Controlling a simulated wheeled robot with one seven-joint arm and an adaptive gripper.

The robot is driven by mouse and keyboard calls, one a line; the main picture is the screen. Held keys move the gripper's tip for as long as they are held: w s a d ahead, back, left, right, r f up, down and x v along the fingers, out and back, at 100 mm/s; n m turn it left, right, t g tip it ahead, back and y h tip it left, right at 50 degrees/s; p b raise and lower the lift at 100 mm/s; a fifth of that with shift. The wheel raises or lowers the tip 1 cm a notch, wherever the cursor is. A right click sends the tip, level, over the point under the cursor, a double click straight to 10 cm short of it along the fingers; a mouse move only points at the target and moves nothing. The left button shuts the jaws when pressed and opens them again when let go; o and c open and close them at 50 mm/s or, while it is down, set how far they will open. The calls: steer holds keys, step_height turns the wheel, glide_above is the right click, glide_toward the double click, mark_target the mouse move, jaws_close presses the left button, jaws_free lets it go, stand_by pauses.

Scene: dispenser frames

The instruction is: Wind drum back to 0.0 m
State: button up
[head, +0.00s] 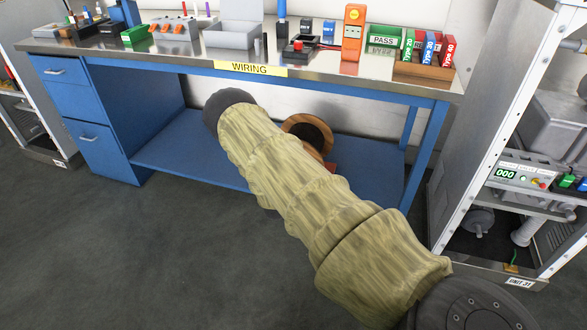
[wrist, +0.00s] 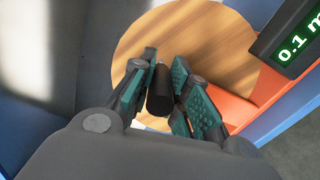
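The drum (wrist: 215,35) has a round wooden face that fills the top middle of the wrist view. In the head view the drum (head: 325,128) stands on the shelf under the bench, partly hidden by my arm. A black crank handle (wrist: 160,92) sticks out from its face. My gripper (wrist: 161,85) has its green-padded fingers closed on both sides of the handle. My gripper is hidden behind my arm in the head view.
An orange-red stand (wrist: 262,90) sits beside the drum. The blue bench (head: 330,83), labelled WIRING, has its top above my arm, with tools and bins on it. A metal rack (head: 487,120) stands close on the right. Grey floor is clear at left.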

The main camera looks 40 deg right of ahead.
steer(key=shift+o, duration=1.1)
steer(key=shift+s+a+f, duration=0.25)
steer(key=shift+s+f, duration=0.05)
steer(key=shift+f, duration=0.1)
steer(key=shift+a, duration=0.2)
steer(key=v, duration=1.1)
steer(key=shift+r, duration=0.3)
